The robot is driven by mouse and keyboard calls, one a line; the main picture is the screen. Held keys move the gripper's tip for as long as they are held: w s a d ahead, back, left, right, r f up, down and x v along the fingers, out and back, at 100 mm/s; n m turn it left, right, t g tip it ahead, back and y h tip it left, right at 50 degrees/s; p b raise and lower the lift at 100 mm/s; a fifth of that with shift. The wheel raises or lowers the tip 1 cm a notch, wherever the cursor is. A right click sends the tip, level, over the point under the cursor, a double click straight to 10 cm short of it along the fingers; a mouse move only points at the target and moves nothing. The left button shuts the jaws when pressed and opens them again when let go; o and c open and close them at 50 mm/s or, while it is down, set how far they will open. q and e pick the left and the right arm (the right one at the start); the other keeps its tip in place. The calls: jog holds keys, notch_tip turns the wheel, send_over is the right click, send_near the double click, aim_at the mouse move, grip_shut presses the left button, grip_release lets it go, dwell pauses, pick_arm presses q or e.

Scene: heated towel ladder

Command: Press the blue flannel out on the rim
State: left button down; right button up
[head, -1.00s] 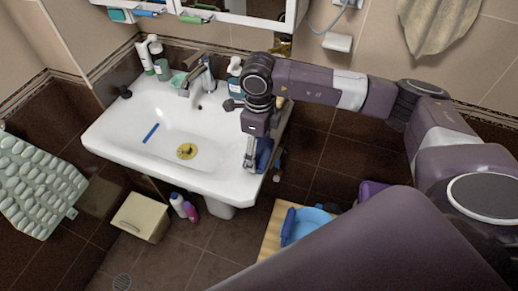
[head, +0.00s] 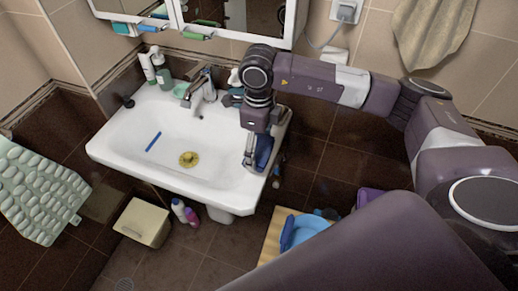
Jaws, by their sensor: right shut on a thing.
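The blue flannel (head: 263,152) is at the right rim of the white sink (head: 215,180). My right gripper (head: 248,163) reaches down over that rim and is shut on the flannel. The gripper covers part of the flannel, and I cannot tell how far it hangs over the edge. My left gripper is not in view.
A blue stick (head: 153,141) and a yellow drain piece (head: 188,159) lie in the basin. The tap (head: 204,84) and bottles (head: 164,72) stand at its back.

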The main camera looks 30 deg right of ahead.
aim_at(258, 150)
jog(key=shift+r+p, duration=2)
jog(key=shift+r, duration=2.15)
jog(key=n, duration=0.2)
jog(key=s, duration=0.1)
jog(key=shift+a+r+n, duration=0.25)
jog(key=shift+a+n, duration=0.15)
jog(key=s+n, duration=0.1)
jog(key=n, duration=0.1)
jog(key=a+r+n, duration=0.1)
jog(key=n, duration=0.2)
jog(key=s+n+b, duration=0.1)
jog(key=n, duration=0.1)
jog(key=shift+s+a+r+n, duration=0.2)
jog(key=shift+s+a+n, duration=0.1)
jog(key=shift+a, duration=0.05)
jog(key=s+a+r+n+b, duration=0.1)
jog(key=s+n, duration=0.6)
jog(key=n, duration=1)
jog(key=shift+a+r, duration=0.45)
jog(key=shift+r, duration=0.05)
